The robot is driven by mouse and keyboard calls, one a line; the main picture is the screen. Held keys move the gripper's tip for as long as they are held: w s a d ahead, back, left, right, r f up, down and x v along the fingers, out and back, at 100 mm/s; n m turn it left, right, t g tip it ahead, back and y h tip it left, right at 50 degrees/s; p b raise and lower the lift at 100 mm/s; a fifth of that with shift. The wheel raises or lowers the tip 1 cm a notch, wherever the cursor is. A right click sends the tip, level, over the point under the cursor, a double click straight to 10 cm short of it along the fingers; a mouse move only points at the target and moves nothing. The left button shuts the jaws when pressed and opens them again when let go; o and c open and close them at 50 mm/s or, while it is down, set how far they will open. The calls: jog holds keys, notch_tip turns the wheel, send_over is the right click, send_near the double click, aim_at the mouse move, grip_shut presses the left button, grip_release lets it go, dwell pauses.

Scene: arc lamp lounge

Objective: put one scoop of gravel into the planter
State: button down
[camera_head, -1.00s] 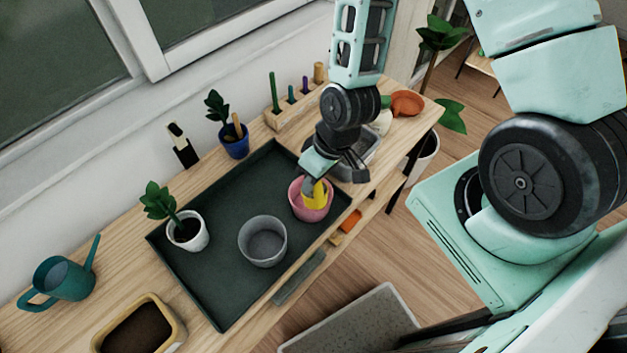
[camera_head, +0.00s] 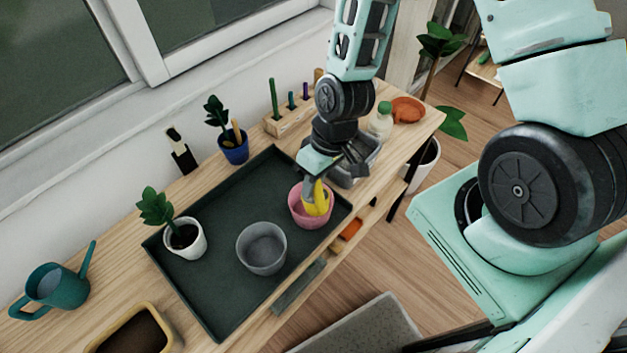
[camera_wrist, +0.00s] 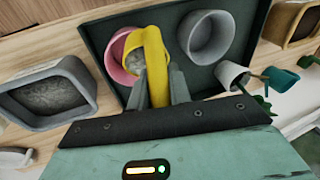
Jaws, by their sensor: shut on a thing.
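My gripper (camera_head: 312,187) is shut on the yellow scoop (camera_head: 322,203), which is at the mouth of the pink pot (camera_head: 300,214). In the wrist view the scoop (camera_wrist: 156,65) overlaps the pink pot (camera_wrist: 118,72), and grey material shows within its yellow rim. I cannot tell whether this lies in the scoop or the pot. An empty-looking grey pot (camera_head: 262,262) stands left of the pink one. A grey tub holding dark grey gravel (camera_wrist: 52,95) is beside the tray; my gripper partly hides it in the head view. Which vessel is the planter is not marked.
Both pots stand on a dark tray (camera_head: 215,305). A white potted plant (camera_head: 190,246), blue pot (camera_head: 235,152), teal watering can (camera_head: 52,290) and tan soil-filled box (camera_head: 165,318) stand around. A white bottle (camera_head: 380,122) and orange dish (camera_head: 407,110) are behind my wrist.

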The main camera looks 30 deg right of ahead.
jog(key=shift+w+r+g+p, duration=0.1)
jog(key=shift+w+g+p, duration=0.5)
jog(key=shift+g+p, duration=0.4)
jog(key=w+g, duration=0.1)
jog(key=g, duration=0.1)
jog(key=w+f+m+g+y+b, duration=0.1)
jog(key=g, duration=0.2)
jog(key=w+f+g+b, duration=0.1)
jog(key=w+g, duration=0.1)
jog(key=shift+d+f+m+g+y, duration=0.25)
jog(key=shift+d+m+g+y, duration=0.05)
jog(key=shift+d+y, duration=0.1)
jog(key=shift+w+r+b, duration=0.1)
jog(key=shift+w+b, duration=0.05)
jog(key=shift+b, duration=0.15)
dwell(0.7)
